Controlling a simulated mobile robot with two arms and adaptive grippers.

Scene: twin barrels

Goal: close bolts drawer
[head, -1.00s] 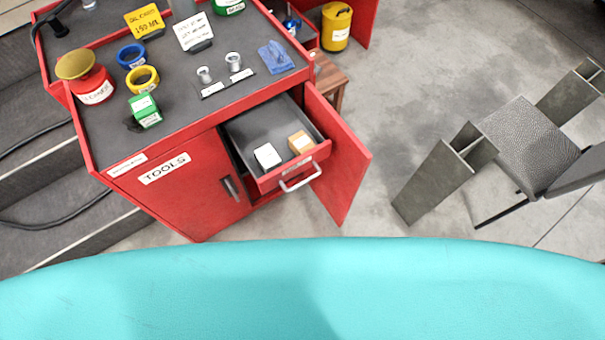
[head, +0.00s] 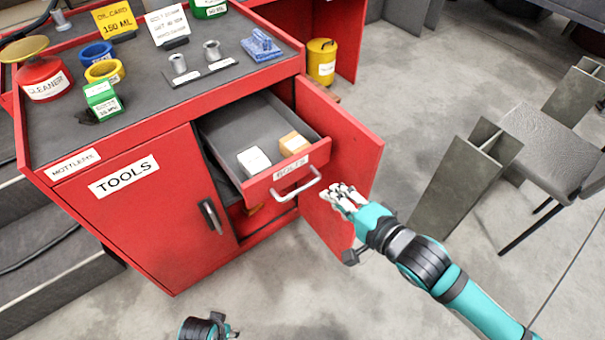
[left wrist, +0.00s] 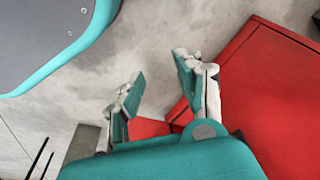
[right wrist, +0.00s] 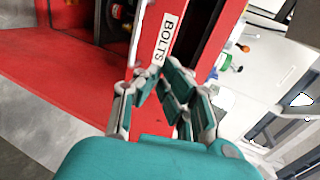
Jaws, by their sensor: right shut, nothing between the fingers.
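The bolts drawer (head: 262,150) is pulled out of the red cabinet, with a white box (head: 253,161) and an orange-and-white box (head: 293,144) inside. Its front carries a BOLTS label and a pale bar handle (head: 297,189). My right gripper (head: 340,195) is shut and empty, just right of the handle; I cannot tell whether it touches. In the right wrist view the fingers (right wrist: 160,82) are close by the BOLTS label (right wrist: 165,40). My left gripper (left wrist: 155,88) is open and empty in its wrist view, with red panels beyond. Only part of the left arm shows low in the head view.
The open cabinet door (head: 340,150) stands to the right of the drawer. The closed TOOLS door (head: 150,220) is on the left. A chair (head: 550,150) and grey metal pieces (head: 460,185) stand at the right. Floor between them is clear.

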